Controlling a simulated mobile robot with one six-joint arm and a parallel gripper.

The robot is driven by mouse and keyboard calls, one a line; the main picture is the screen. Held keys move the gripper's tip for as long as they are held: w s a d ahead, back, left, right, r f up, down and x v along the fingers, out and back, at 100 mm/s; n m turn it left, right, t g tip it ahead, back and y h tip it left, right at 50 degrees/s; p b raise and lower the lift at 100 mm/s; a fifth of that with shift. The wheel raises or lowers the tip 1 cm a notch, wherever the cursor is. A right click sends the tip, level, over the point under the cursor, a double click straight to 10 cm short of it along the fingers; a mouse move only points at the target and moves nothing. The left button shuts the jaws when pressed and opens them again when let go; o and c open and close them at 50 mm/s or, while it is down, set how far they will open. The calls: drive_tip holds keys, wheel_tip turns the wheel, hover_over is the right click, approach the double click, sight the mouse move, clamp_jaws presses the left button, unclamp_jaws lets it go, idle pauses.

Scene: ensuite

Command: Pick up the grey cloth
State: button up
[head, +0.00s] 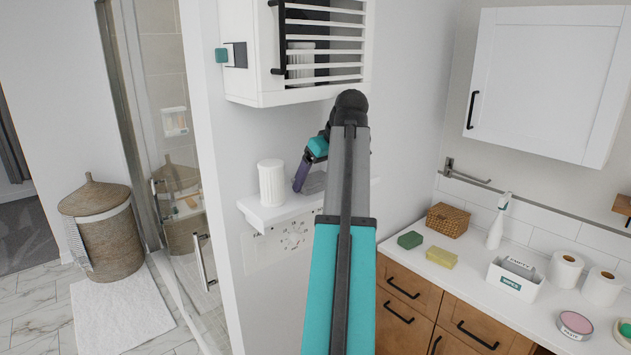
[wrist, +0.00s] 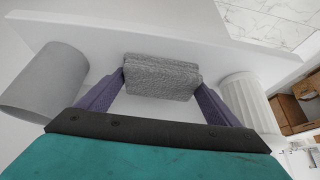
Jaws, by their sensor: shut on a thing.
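The grey cloth (wrist: 162,77) is a folded, textured block. In the wrist view it sits between the two purple fingers of my gripper (wrist: 160,84), which is shut on it. In the head view the cloth (head: 314,183) is partly hidden behind my arm, and my gripper (head: 303,182) reaches down to it at the white wall shelf (head: 267,216). The cloth is at or just above the shelf surface; I cannot tell whether it touches.
A white ribbed cup (head: 271,183) stands on the shelf close beside my gripper. A plain grey cylinder (wrist: 45,82) is on the other side in the wrist view. A slatted white wall cabinet (head: 244,84) hangs above. The counter holds sponges, a basket and rolls.

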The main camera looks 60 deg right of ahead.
drive_tip(key=shift+b, duration=0.7)
drive_tip(key=s+a+b, duration=0.2)
drive_tip(key=s, duration=0.6)
drive_tip(key=s+a+b, duration=0.3)
drive_tip(key=s, duration=0.6)
drive_tip(key=shift+a, duration=0.35)
drive_tip(key=shift+r, duration=0.1)
